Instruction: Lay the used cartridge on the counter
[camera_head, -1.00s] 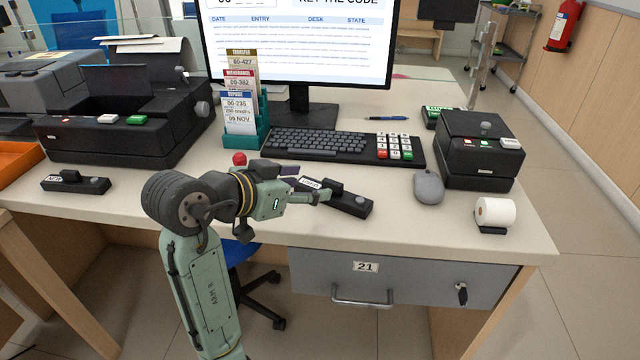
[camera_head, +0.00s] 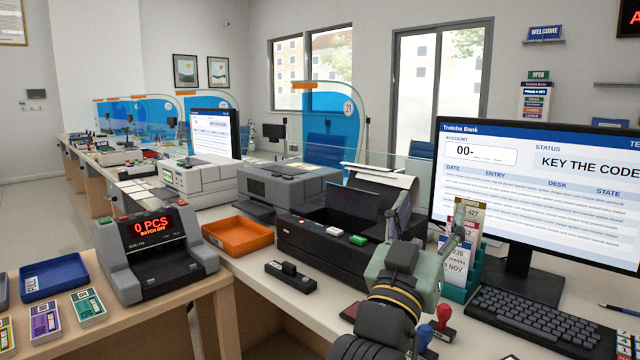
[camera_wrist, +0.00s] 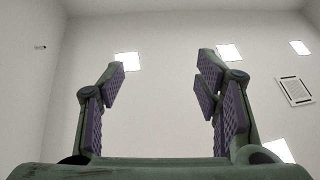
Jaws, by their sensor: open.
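A small black cartridge-like block (camera_head: 290,276) with a pale label and a raised middle lies on the counter (camera_head: 262,262), in front of the black printer (camera_head: 318,248). Its label is too small to read, so I cannot tell whether it is the used one. My gripper (camera_head: 428,225) is raised above the counter, right of the printer, with its fingers pointing up. In the wrist view my gripper (camera_wrist: 163,72) is open, with nothing between its purple pads; only walls and ceiling lie beyond. A second similar black block, seen earlier near the counter's front, is not in view now.
An orange tray (camera_head: 238,236) is left of the printer. A teal slip holder (camera_head: 461,280), the monitor (camera_head: 545,190) and the keyboard (camera_head: 540,318) are at right. A red-handled stamp (camera_head: 444,316) stands near my arm. A counting machine (camera_head: 155,255) stands on the left desk.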

